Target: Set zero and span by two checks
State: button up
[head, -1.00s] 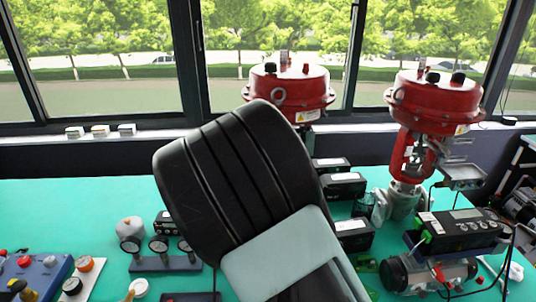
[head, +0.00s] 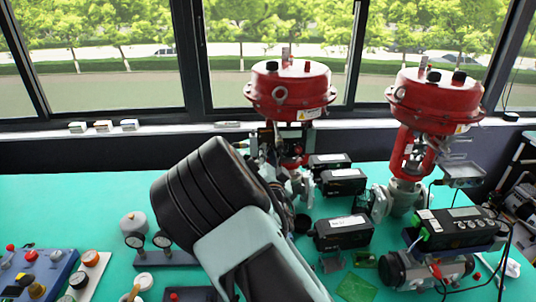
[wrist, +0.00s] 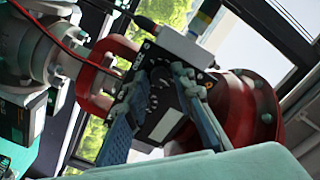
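The left valve has a red round actuator (head: 290,90); its yoke and body below are partly hidden by my arm. The right valve has a like red actuator (head: 435,98) and a grey bracket on its side. In the wrist view, a box with a silver top and a black front (wrist: 160,104) carrying small dials and marks is mounted beside a red yoke (wrist: 100,85) and red actuator (wrist: 252,108). My gripper (wrist: 162,74) has its two blue-grey fingers apart in front of this black face, with nothing seen held; contact is unclear. My arm hides the gripper in the head view.
On the green table, a black device with a display (head: 458,228) stands at the right. Several black boxes, one here (head: 344,232), lie between the valves and the front. Gauges (head: 160,240) and a blue button panel (head: 38,275) are at the left.

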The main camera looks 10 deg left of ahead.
grip_shut()
jog(key=b, duration=0.2)
jog(key=shift+f+n+b, duration=0.2)
jog(key=shift+n+b, duration=0.1)
jog(key=shift+b, duration=0.1)
